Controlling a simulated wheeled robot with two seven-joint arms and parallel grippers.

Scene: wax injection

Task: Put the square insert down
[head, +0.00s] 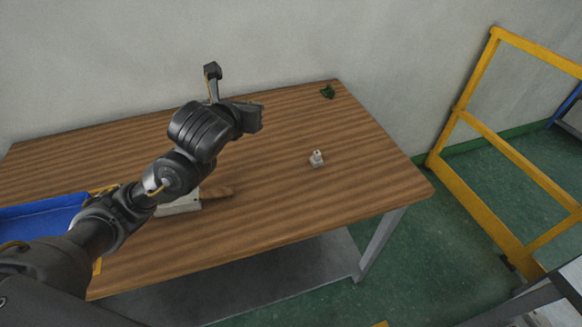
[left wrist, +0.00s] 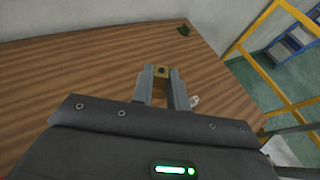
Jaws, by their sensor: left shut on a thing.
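My left gripper (left wrist: 159,88) is shut on a small brass-coloured block with a dark hole, which I take to be the square insert (left wrist: 161,72). The block sits between the two grey fingertips, and the table shows beyond it. In the head view my left gripper (head: 251,117) is over the back middle of the wooden table (head: 285,205); its fingertips and the insert cannot be made out there. How high the insert is above the table I cannot tell. My right gripper is not in view.
A small pale piece (head: 316,159) stands on the table's right part, and a green object (head: 327,91) lies near the back edge. A blue tray (head: 40,218) and a pale block with a brown part (head: 182,205) are at left, partly hidden. A yellow rail (head: 480,170) stands right.

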